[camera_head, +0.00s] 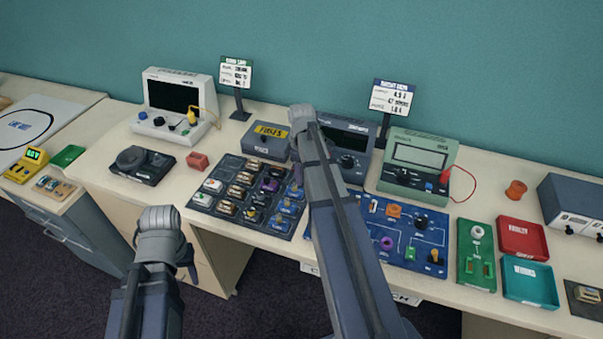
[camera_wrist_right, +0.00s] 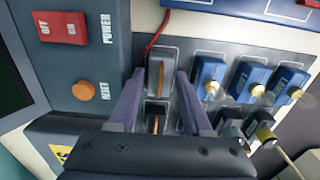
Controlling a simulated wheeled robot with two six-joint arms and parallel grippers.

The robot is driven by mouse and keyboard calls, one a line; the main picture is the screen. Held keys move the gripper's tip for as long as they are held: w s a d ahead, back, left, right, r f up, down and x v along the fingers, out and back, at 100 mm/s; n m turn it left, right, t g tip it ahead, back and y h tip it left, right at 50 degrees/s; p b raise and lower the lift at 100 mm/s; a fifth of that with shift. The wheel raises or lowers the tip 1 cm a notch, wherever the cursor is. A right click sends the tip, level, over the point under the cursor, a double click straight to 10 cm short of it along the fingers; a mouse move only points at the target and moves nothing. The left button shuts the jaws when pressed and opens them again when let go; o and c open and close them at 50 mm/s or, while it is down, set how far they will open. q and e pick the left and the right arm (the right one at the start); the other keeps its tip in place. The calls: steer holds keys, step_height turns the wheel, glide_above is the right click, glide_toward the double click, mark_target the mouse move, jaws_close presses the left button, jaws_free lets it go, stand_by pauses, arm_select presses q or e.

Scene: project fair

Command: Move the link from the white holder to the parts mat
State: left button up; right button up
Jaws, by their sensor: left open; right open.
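The parts mat (camera_head: 240,208) is a dark mat with rows of small parts, in the middle of the table in the head view. In the right wrist view, my right gripper (camera_wrist_right: 159,78) is open over a column of clear pockets on a dark base. A thin copper-coloured strip (camera_wrist_right: 155,123), possibly a link, lies in a pocket between its fingers, not gripped. I cannot make out the white holder for certain.
Blue knobbed parts (camera_wrist_right: 245,80) sit right of the right gripper. A box with a red power switch (camera_wrist_right: 60,28) is at its left. A blue circuit board (camera_head: 398,232), green meter (camera_head: 415,165), red tray (camera_head: 522,238) and teal tray (camera_head: 530,284) stand to the right.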

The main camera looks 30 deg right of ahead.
step_height(320, 180, up, 12)
steer(key=p, duration=1.2)
steer(key=shift+r, duration=0.15)
steer(key=s+a+m, duration=0.1)
steer(key=s+a, duration=0.4)
steer(key=a, duration=0.5)
steer(key=s+a+m, duration=0.2)
steer(key=s+a, duration=0.4)
steer(key=a, duration=0.4)
steer(key=s+a+m+h, duration=0.1)
steer(key=s+a, duration=0.4)
steer(key=a, duration=0.5)
steer(key=shift+s+a, duration=0.25)
